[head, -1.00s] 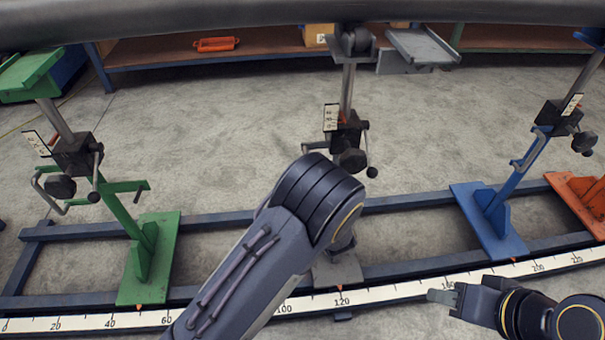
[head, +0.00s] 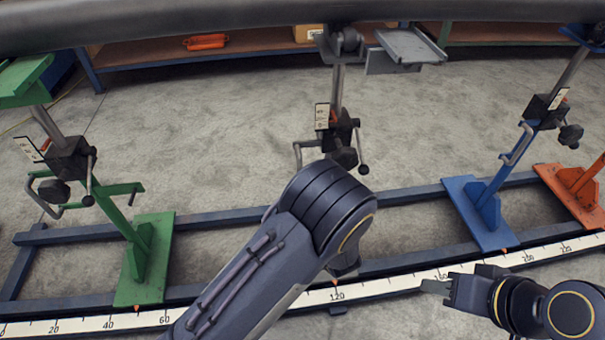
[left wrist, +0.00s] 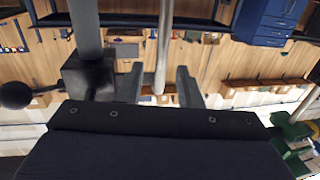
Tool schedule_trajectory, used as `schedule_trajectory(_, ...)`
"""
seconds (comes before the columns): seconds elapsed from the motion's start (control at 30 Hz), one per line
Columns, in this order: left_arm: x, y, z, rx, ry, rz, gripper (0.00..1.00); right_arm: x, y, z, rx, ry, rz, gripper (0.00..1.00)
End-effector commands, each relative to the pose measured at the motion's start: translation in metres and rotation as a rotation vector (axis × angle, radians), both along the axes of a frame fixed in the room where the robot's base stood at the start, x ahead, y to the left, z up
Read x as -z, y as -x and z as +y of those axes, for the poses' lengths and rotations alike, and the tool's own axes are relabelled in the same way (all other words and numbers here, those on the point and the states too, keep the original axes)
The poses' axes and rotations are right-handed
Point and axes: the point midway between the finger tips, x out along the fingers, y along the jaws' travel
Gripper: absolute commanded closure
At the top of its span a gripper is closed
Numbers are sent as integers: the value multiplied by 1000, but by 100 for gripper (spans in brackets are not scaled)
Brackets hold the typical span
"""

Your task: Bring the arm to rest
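My left arm (head: 290,250) comes in from the lower left and reaches in front of the middle stand, covering its foot. Its gripper is hidden in the head view. In the left wrist view my left gripper (left wrist: 160,88) has its two fingers apart, with a thin metal rod (left wrist: 163,45) showing between them; I see no finger pressed on it. My right gripper (head: 440,287) is at the lower right, above the scale strip (head: 400,282). Its fingers show edge-on, so their gap cannot be made out. Nothing is seen hanging from it.
A large dark pipe (head: 200,22) spans the top. Below stand a green stand (head: 146,260), a grey middle stand with crank (head: 340,130), a blue stand (head: 482,212) and an orange one (head: 575,195) on a dark rail frame (head: 225,217). Floor behind them is open.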

Motion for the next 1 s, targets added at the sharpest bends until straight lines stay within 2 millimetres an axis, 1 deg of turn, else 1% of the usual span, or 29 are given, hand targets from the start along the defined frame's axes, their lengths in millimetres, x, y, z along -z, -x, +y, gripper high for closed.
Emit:
schedule_trajectory(0.03,-1,6,-4,4,-2,1,68,-3,0,0,0,0,0,64)
schedule_trajectory(0.1,-1,12,-6,2,-1,0,68,-4,0,0,0,0,0,64)
schedule_trajectory(0.2,0,16,-8,1,0,0,68,-4,0,0,0,0,0,64)
schedule_trajectory(0.7,0,17,-8,1,1,0,68,-4,0,0,0,0,0,64)
schedule_trajectory(0.77,-1,15,-7,3,17,10,68,-4,0,0,0,0,0,64)
schedule_trajectory(0.87,-8,5,-1,20,95,58,68,-4,0,0,0,0,0,64)
schedule_trajectory(1.0,-26,-12,10,90,293,178,68,-4,0,0,0,0,0,64)
